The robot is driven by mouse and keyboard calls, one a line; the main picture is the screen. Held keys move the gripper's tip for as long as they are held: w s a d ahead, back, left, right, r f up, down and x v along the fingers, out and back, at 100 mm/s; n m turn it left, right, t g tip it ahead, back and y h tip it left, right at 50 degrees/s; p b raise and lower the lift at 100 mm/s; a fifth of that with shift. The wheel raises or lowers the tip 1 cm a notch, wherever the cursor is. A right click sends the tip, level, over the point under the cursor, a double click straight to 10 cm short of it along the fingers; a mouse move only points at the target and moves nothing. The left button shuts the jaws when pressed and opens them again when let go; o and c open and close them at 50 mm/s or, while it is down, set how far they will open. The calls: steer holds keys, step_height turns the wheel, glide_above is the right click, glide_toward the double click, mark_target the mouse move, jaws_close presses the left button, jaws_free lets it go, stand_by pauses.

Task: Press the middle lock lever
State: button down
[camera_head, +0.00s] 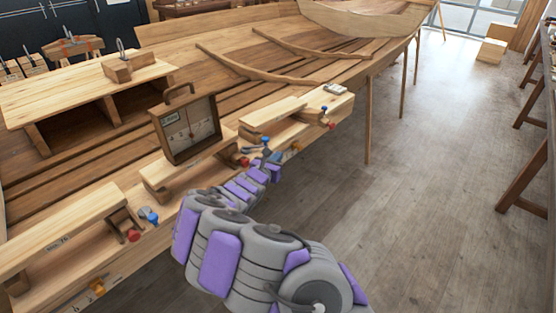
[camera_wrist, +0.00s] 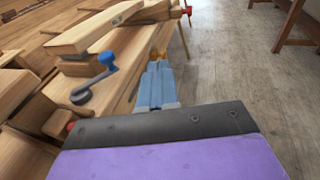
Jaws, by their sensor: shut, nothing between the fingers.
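The middle lock lever (camera_head: 252,150) is a grey lever with a blue knob, on the front edge of the hull bench. In the wrist view the lever (camera_wrist: 94,82) stands left of my fingers, its blue knob raised. My gripper (camera_head: 274,157) is beside the lever, just to its right in the head view; the gap there is hard to judge. In the wrist view my gripper (camera_wrist: 156,66) is shut and empty, its blue-grey fingers apart from the lever. An orange knob (camera_wrist: 157,53) shows just beyond the fingertips.
Similar levers stand left (camera_head: 148,214) and right (camera_head: 325,111), each near a red knob. A wooden box with a dial (camera_head: 187,128) stands behind the middle section. Wooden planks lie along the bench. The floor (camera_head: 430,190) on the right is open.

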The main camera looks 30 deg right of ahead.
steer(key=shift+s+d, duration=0.1)
steer(key=shift+s, duration=0.55)
